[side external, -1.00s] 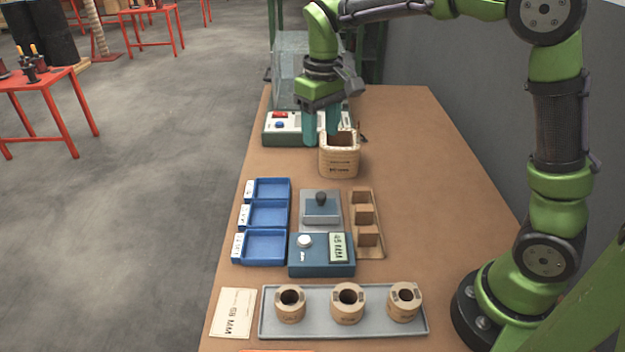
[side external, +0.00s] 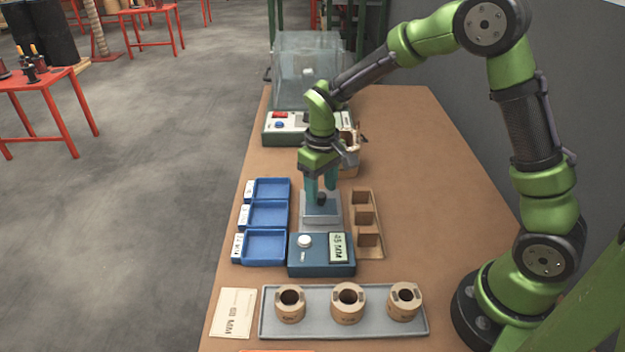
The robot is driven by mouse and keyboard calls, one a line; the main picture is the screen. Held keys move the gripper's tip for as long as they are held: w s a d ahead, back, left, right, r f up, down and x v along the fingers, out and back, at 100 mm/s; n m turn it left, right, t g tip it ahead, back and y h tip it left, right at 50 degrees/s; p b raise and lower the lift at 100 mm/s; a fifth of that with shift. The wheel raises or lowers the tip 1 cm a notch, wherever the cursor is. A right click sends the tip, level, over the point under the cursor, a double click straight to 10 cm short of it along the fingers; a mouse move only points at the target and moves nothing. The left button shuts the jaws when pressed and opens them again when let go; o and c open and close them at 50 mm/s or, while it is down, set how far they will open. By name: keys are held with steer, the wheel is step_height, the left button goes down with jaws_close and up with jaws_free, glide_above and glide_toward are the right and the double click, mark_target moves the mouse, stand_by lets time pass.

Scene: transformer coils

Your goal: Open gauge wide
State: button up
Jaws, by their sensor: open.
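The gauge is a dark blue box (side external: 308,268) with a white round button (side external: 304,241) and a small display (side external: 338,247). Behind it is a grey slide block (side external: 320,217) with a dark knob (side external: 321,199) on top. My gripper (side external: 321,192) is open and points down at the knob, with its teal fingers on either side of it. I cannot tell whether the fingers touch the knob. Lettering on the display is too small to read surely.
Three blue trays (side external: 240,259) stand left of the gauge, and a wooden rack (side external: 376,251) with brown blocks stands right. In front, a grey tray (side external: 417,326) holds three coils (side external: 347,314), beside a paper card (side external: 233,312). A larger coil (side external: 350,166) and a tester (side external: 275,134) stand behind.

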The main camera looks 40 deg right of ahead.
steer(key=shift+f, duration=0.7)
jaws_close()
